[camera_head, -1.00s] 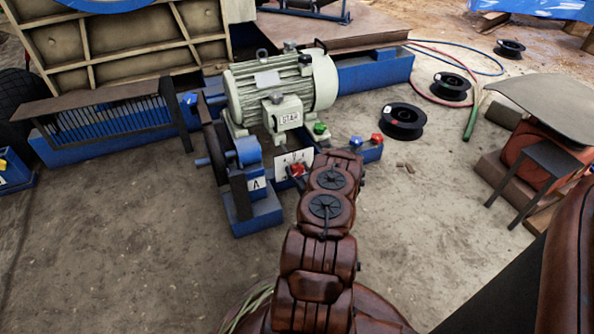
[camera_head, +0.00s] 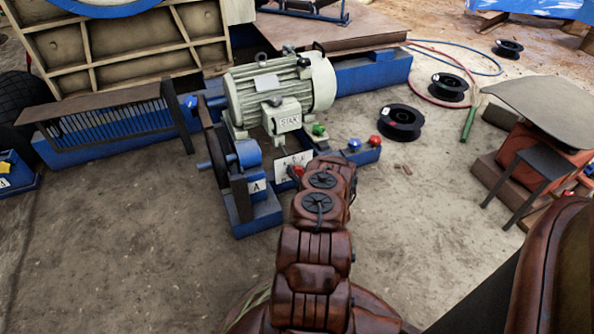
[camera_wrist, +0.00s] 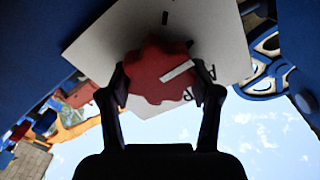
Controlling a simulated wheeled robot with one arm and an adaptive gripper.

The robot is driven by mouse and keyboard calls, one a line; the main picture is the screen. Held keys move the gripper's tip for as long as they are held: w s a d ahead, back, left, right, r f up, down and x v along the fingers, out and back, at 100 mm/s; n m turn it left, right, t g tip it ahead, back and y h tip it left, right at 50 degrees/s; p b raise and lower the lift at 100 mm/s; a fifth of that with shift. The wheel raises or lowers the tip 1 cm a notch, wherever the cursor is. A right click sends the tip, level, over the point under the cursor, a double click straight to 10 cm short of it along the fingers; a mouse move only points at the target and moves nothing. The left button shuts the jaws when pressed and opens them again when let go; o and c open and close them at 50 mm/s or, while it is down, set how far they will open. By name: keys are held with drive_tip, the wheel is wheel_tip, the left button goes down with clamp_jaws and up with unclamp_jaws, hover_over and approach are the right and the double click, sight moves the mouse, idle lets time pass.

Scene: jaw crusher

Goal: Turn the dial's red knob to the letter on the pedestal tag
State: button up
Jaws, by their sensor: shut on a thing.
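The dial's red lobed knob (camera_wrist: 160,70) sits on a white plate (camera_wrist: 105,40) in the wrist view. It also shows beside my wrist in the head view (camera_head: 297,170). A white mark on the knob points right and slightly up. A letter that looks like A (camera_wrist: 210,71) lies just below the mark's line, and other letters are partly covered. My gripper (camera_wrist: 164,88) has one finger on each side of the knob and is shut on it. The pedestal tag (camera_head: 257,186) on the blue pedestal reads A in the head view.
A green-grey motor (camera_head: 280,90) stands behind the dial, with a blue bracket and wheel (camera_head: 236,165) at left. Green, blue and red buttons (camera_head: 354,144) sit just right of the dial. Black reels (camera_head: 400,122) lie farther right. The floor at front left is clear.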

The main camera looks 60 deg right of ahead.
drive_tip(key=m, duration=0.5)
drive_tip(key=shift+d+f+m, duration=0.1)
drive_tip(key=shift+f+m, duration=0.1)
drive_tip(key=shift+m, duration=0.1)
drive_tip(key=m+b, duration=0.1)
drive_tip(key=m, duration=0.3)
drive_tip(key=shift+f+m, duration=0.15)
drive_tip(key=shift+m, duration=0.25)
drive_tip(key=o, duration=1.1)
drive_tip(key=shift+o, duration=0.2)
drive_tip(key=shift+m, duration=0.3)
drive_tip(key=shift+s, duration=0.15)
drive_tip(key=v, duration=1.1)
drive_tip(key=shift+s+a, duration=0.25)
drive_tip(key=shift+s, duration=0.05)
